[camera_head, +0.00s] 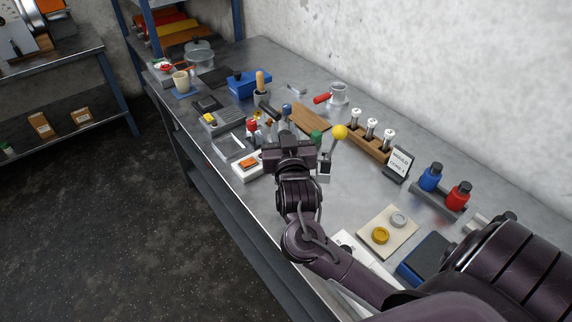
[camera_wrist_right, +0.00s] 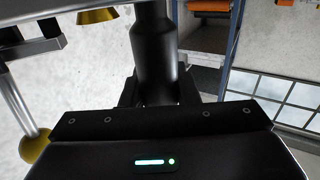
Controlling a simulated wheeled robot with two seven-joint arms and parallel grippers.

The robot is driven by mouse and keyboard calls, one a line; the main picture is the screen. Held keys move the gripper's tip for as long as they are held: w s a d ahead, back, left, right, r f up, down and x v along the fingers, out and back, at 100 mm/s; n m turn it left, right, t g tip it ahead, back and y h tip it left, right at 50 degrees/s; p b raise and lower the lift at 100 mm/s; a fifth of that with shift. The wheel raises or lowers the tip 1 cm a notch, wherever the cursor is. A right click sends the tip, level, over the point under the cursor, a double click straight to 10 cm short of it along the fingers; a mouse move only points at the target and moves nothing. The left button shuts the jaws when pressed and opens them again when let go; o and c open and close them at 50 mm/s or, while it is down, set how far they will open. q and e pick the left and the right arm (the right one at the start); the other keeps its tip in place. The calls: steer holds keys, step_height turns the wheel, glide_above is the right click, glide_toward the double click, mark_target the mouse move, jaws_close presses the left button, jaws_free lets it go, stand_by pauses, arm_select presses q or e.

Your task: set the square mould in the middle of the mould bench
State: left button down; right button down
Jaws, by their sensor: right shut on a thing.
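My right gripper (camera_head: 291,140) is over the middle of the metal bench (camera_head: 262,207), seen from behind in the head view. In the right wrist view the gripper (camera_wrist_right: 158,98) is shut on a black handle (camera_wrist_right: 155,55), a rounded shaft with a narrower neck. What the handle belongs to is hidden by the gripper in the head view. A pale square frame (camera_head: 232,148), which may be the square mould, lies on the bench left of the gripper. I cannot tell for sure. My left gripper is not in view.
A yellow-knobbed lever (camera_head: 340,132) stands close right of the gripper. Beyond it are a wooden rack (camera_head: 367,147) and a small sign (camera_head: 399,162). A white block with an orange piece (camera_head: 248,163) lies near the front edge. A blue box (camera_head: 250,83) stands further back.

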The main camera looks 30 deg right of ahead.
step_height(320, 180, down, 11)
steer(key=shift+r+p, duration=0.1)
steer(key=shift+p, duration=0.5)
steer(key=c, duration=1.6)
jaws_free()
steer(key=shift+a+f, duration=0.1)
steer(key=shift+f, duration=0.25)
steer(key=o, duration=0.5)
steer(key=shift+r, duration=0.1)
